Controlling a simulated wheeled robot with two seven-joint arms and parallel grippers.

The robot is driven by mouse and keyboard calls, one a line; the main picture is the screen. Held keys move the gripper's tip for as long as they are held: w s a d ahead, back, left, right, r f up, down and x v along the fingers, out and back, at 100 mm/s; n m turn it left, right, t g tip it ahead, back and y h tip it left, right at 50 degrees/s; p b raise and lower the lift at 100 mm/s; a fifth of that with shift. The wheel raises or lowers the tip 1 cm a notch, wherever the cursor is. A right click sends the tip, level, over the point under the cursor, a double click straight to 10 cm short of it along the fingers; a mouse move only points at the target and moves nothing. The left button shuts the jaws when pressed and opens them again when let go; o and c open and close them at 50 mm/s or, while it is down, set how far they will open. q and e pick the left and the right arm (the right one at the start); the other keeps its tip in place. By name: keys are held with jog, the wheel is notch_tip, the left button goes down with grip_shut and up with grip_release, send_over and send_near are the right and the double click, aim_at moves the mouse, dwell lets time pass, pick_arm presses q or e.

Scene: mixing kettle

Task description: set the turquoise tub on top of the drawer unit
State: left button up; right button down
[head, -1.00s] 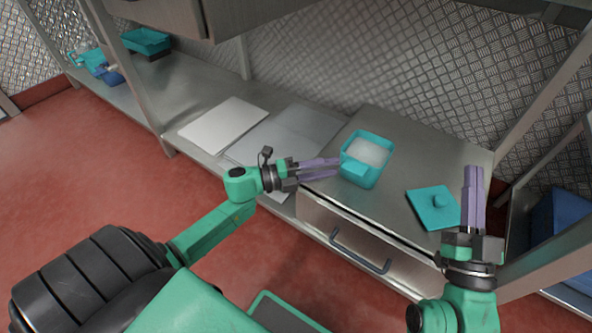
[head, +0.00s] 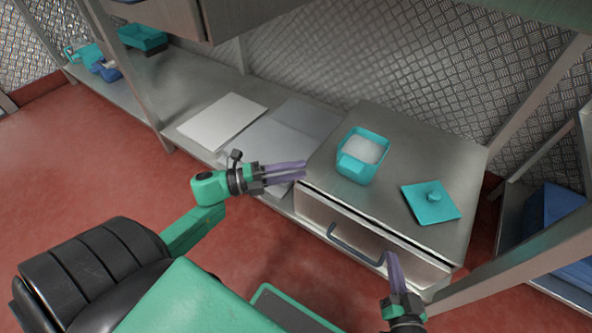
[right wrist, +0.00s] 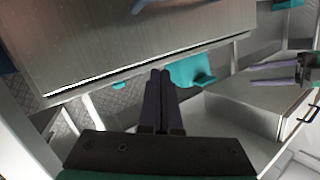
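The turquoise tub (head: 350,166), filled with white material, stands upright on the top of the drawer unit (head: 420,160), near its left side. My left gripper (head: 304,171) is just left of the tub, apart from it, with its purple fingers parted and nothing between them. It also shows at the right of the right wrist view (right wrist: 252,73). My right gripper (head: 390,256) is low in front of the drawer unit, near the drawer handle. Its fingers are together and empty in the right wrist view (right wrist: 160,72).
A turquoise lid (head: 420,207) with a knob lies right of the tub on the drawer unit. A white board (head: 222,120) lies on the lower shelf to the left. More turquoise and blue containers (head: 142,38) stand at the far left. A metal post rises at the right.

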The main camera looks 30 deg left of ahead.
pick_arm(q)
jog(key=s+d+f+n+y, duration=0.1)
jog(key=d+f+n+y, duration=0.1)
jog(key=d+n, duration=0.3)
jog(key=s+d+f+n+t+y, duration=0.1)
jog(key=d+f+n, duration=0.3)
jog(key=n, duration=0.8)
jog(key=s+d+f+n+y, duration=0.2)
jog(key=s+d+f+n, duration=0.1)
jog(key=d+n, duration=0.5)
jog(key=shift+s+d+f+n+t+y, duration=0.3)
jog(key=shift+n+y, duration=0.1)
jog(key=shift+n, duration=0.1)
jog(key=shift+a, duration=0.1)
